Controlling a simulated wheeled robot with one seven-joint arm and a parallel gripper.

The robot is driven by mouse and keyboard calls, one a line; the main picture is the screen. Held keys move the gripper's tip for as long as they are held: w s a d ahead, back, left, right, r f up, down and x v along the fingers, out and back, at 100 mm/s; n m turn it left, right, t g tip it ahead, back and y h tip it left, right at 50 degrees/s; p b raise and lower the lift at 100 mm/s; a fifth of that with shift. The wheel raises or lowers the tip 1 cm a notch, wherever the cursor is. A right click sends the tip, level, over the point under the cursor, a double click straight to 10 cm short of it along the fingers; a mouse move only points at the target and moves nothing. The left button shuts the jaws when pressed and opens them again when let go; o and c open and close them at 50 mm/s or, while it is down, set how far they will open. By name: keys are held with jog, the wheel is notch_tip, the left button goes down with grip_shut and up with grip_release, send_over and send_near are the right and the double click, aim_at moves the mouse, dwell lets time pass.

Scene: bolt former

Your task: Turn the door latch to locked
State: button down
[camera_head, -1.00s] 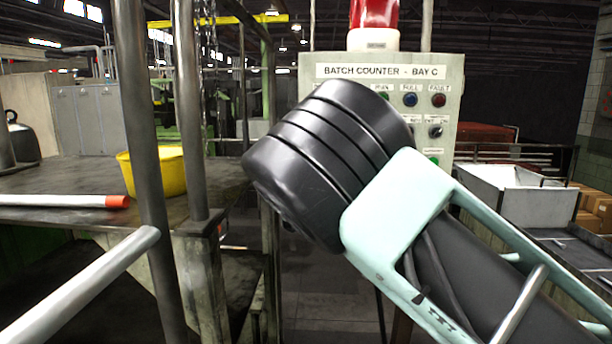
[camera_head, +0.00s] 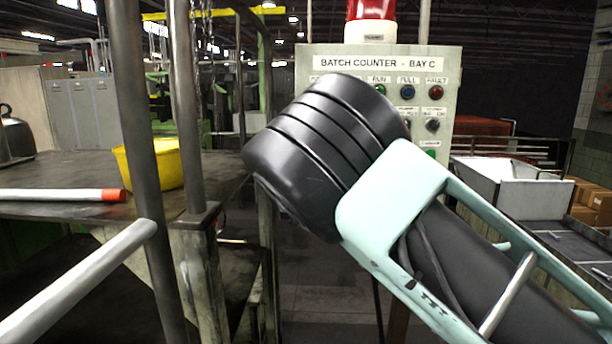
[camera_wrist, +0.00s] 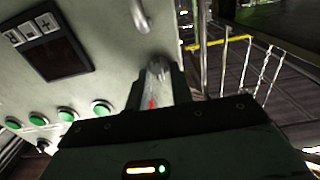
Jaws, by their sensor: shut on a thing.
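The door latch (camera_wrist: 157,82) shows in the wrist view as a pale metal lever with a red mark, at the edge of a grey-green cabinet panel. My gripper (camera_wrist: 158,92) is shut on the latch, one dark finger on each side of it. In the head view my arm hides the latch and the gripper fingers. The control box (camera_head: 450,100) labelled "BATCH COUNTER - BAY C" stands behind my arm there. The latch's exact angle, and any locked marking, cannot be made out.
A row of green buttons (camera_wrist: 68,114), a dark display (camera_wrist: 52,57) and a metal handle (camera_wrist: 139,14) are on the panel. Upright posts (camera_head: 186,110), a workbench with a yellow bucket (camera_head: 152,165) and a rail (camera_head: 80,285) stand left. A metal bin (camera_head: 518,190) is right.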

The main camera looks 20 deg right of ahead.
jog(key=c, duration=1.2)
grip_release()
jog(key=shift+c, duration=0.2)
jog(key=b+v, duration=0.5)
jog(key=v, duration=1.2)
jog(key=shift+s+b, duration=0.2)
jog(key=shift+b, duration=0.15)
